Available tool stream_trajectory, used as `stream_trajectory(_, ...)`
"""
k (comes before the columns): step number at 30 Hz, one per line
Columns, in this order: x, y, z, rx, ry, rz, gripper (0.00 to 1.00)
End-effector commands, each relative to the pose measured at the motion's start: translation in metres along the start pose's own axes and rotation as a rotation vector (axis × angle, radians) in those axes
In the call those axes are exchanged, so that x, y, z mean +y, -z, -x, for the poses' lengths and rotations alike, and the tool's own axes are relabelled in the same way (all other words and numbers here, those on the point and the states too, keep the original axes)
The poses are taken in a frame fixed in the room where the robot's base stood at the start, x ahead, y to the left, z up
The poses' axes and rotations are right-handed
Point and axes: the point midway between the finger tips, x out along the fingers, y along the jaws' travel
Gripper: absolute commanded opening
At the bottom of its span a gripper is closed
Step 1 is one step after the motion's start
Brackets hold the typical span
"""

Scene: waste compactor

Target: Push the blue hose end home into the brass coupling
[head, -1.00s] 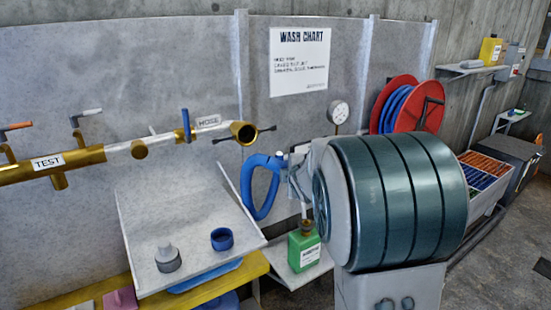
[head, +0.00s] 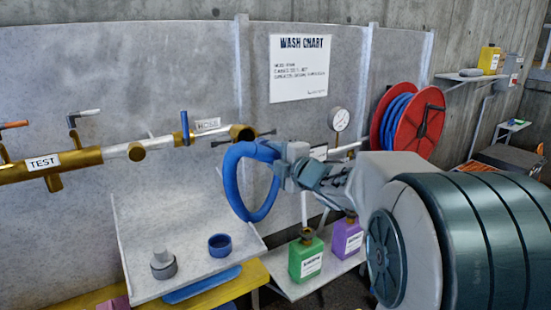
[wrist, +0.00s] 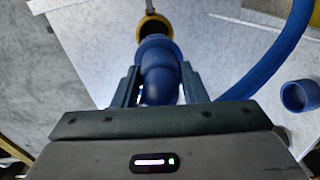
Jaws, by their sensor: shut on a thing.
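The brass coupling (head: 243,133) is the open mouth at the right end of the wall pipe, beside the HOSE label. My gripper (head: 285,165) is just right of and below it, shut on the blue hose (head: 232,185), which loops down below. In the wrist view my gripper (wrist: 160,85) has a finger on each side of the blue hose end (wrist: 157,65). The hose end points at the brass coupling (wrist: 154,22), whose dark opening still shows beyond it. The two look close and roughly in line; whether they touch I cannot tell.
A grey tray (head: 200,265) below holds a blue cap (head: 220,245) and a grey fitting (head: 163,264). Green (head: 306,257) and purple (head: 347,238) bottles stand on a low shelf. The pipe has a blue lever (head: 185,127) left of the coupling.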

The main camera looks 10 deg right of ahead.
Motion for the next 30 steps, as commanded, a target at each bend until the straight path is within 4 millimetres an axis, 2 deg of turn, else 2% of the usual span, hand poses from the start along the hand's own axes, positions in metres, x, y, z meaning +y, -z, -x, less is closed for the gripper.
stream_trajectory(7,-0.001,-0.001,0.002,0.0,-0.01,-0.01,0.09)
stream_trajectory(21,0.003,-0.002,-0.041,0.001,-0.007,-0.01,0.09)
stream_trajectory(30,0.005,-0.002,-0.056,0.001,-0.008,-0.01,0.09)
